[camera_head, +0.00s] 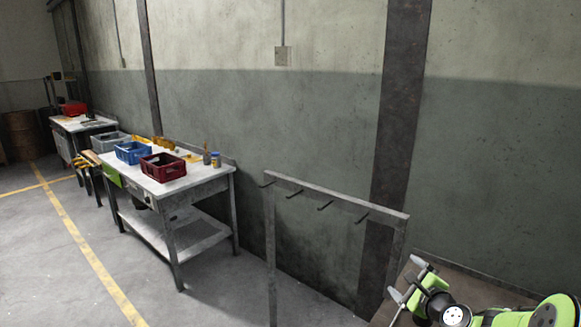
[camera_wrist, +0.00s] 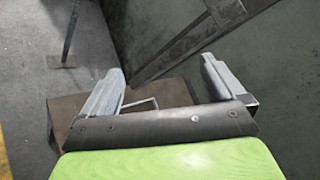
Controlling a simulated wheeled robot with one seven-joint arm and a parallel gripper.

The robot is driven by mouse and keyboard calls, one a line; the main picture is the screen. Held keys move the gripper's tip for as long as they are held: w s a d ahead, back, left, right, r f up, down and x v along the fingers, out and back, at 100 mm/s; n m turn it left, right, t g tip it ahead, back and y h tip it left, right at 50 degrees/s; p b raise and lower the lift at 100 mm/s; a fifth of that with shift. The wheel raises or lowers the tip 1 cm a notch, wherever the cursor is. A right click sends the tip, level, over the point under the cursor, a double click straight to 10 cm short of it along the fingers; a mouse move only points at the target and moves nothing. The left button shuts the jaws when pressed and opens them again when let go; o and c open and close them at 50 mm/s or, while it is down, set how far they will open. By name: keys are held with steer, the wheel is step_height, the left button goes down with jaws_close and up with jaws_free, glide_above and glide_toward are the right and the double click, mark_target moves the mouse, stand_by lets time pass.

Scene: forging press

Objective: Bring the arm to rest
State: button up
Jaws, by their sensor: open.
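My gripper (camera_head: 407,279) shows at the lower right of the head view, on my green and black arm. The wrist view shows its two grey fingers (camera_wrist: 163,88) spread wide apart, with nothing between them. A brown flat surface (camera_wrist: 67,106) lies beyond and below the fingers in the wrist view. It also shows under the arm in the head view (camera_head: 472,286).
A metal rack with hooks (camera_head: 337,199) stands left of my gripper, near the wall. A steel workbench (camera_head: 200,183) further left holds a dark red crate (camera_head: 163,167) and a blue crate (camera_head: 132,153). The floor in front (camera_head: 60,285) is clear, with yellow lines.

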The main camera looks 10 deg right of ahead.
steer(key=s+a+r+n+g+y, duration=0.1)
steer(key=s+a+r+n+g, duration=0.1)
steer(key=s+a+n, duration=0.4)
steer(key=s+a+r+n+g, duration=0.1)
steer(key=a+r+n+g, duration=0.15)
steer(key=a+n, duration=0.4)
steer(key=s+a+r+n+g+y, duration=0.1)
steer(key=s+a+r+n+g, duration=0.2)
steer(key=a, duration=0.5)
steer(key=s+a+n, duration=0.2)
steer(key=s+n, duration=0.3)
steer(key=s, duration=0.6)
steer(key=s+a+r+n+g+h, duration=0.1)
steer(key=s+n, duration=0.4)
steer(key=s, duration=0.7)
steer(key=shift+a+r, duration=0.25)
steer(key=shift+a, duration=0.35)
steer(key=shift+g, duration=0.25)
